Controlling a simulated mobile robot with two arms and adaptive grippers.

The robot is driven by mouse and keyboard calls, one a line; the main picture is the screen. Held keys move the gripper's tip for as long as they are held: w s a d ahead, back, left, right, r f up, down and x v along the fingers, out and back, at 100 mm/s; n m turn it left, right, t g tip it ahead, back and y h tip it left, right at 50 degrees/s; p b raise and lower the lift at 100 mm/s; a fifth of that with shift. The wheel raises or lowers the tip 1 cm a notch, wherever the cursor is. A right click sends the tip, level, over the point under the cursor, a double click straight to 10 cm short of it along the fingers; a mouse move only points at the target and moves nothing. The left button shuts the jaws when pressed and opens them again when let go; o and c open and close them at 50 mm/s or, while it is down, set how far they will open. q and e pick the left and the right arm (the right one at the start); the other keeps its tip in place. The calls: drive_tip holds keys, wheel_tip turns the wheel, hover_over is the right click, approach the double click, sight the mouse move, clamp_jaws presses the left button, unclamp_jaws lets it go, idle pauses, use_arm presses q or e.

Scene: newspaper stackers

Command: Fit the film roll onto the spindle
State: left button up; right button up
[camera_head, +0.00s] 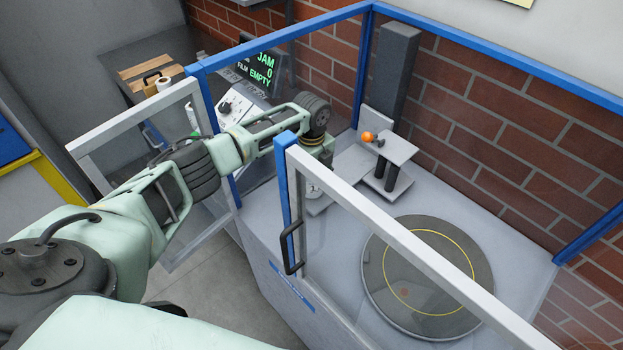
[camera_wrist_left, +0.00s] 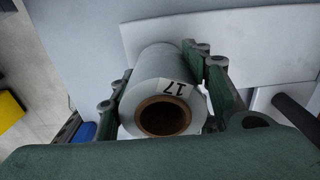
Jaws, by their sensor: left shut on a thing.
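The film roll (camera_wrist_left: 160,85) is a pale grey cylinder with a brown hollow core and a label reading 17. In the left wrist view it lies between the green fingers of my left gripper (camera_wrist_left: 163,88), which is shut on it. The core's open end faces the camera. I cannot tell which part is the spindle.
An orange knob (camera_head: 368,137) sits by the grey plate (camera_head: 396,149), below a dark column (camera_head: 397,70). A round turntable (camera_head: 427,275) lies on the right. A clear door panel with a white frame (camera_head: 390,245) stands in front. A screen (camera_head: 262,70) reads JAM 0, FILM EMPTY.

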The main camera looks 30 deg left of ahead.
use_arm(q)
drive_tip(key=shift+f+b, duration=0.3)
drive_tip(key=shift+f, duration=0.25)
drive_tip(key=o, duration=1.4)
wheel_tip(320, 180, up, 12)
drive_tip(key=shift+r, duration=0.1)
